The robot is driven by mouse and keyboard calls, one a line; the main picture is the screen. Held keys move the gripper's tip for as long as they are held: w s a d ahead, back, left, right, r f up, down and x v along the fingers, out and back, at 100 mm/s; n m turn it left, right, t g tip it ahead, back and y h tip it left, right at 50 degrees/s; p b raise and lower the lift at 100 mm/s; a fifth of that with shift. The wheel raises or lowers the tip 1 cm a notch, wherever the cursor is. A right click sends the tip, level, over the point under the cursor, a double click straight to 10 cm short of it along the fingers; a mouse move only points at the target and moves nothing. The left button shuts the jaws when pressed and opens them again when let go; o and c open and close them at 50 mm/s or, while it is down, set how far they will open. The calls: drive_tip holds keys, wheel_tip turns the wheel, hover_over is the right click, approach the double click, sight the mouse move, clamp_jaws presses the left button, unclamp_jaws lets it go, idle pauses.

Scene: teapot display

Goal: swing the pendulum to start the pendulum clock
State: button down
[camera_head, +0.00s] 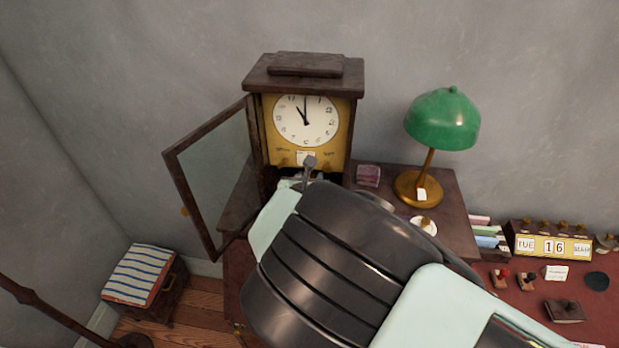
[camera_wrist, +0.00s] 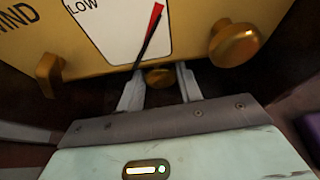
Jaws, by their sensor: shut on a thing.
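The pendulum clock (camera_head: 351,82) stands against the wall in the head view, its glass door (camera_head: 215,175) swung open to the left. Its white dial (camera_head: 306,119) shows above a brass panel. In the wrist view, my gripper (camera_wrist: 160,88) reaches into the dark space under that panel, with one pale finger on each side of a small round brass piece, which looks like the pendulum bob (camera_wrist: 160,76). The fingers are shut on it. The pendulum's rod is hidden. In the head view my arm covers the lower clock and most of my gripper.
The brass panel holds a knob (camera_wrist: 234,44) at right, another knob (camera_wrist: 49,74) at left and a white gauge with a red-tipped needle (camera_wrist: 150,38), all close above the fingers. A green lamp (camera_head: 443,118) stands right of the clock. A striped-top box (camera_head: 143,275) is on the floor.

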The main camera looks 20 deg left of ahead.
drive_tip(key=shift+s+a+f+m+b, duration=0.1)
drive_tip(key=shift+a+f+m+b, duration=0.25)
drive_tip(key=shift+b, duration=0.75)
drive_tip(key=a+y+b, duration=0.1)
drive_tip(key=b, duration=0.1)
drive_tip(key=shift+s+m+b, duration=0.1)
drive_tip(key=shift+m+b, duration=0.15)
drive_tip(key=shift+b, duration=0.1)
drive_tip(key=b, duration=0.1)
drive_tip(key=a+b, duration=0.1)
drive_tip(key=shift+s+r+m+b, duration=0.15)
drive_tip(key=shift+m+b, duration=0.15)
drive_tip(key=shift+s+a+r+y+b, duration=0.1)
drive_tip(key=shift+a+r+y+b, duration=0.25)
drive_tip(key=shift+b, duration=0.55)
drive_tip(key=c, duration=1)
unclamp_jaws()
drive_tip(key=shift+o, duration=0.2)
drive_tip(key=shift+s+r, duration=0.1)
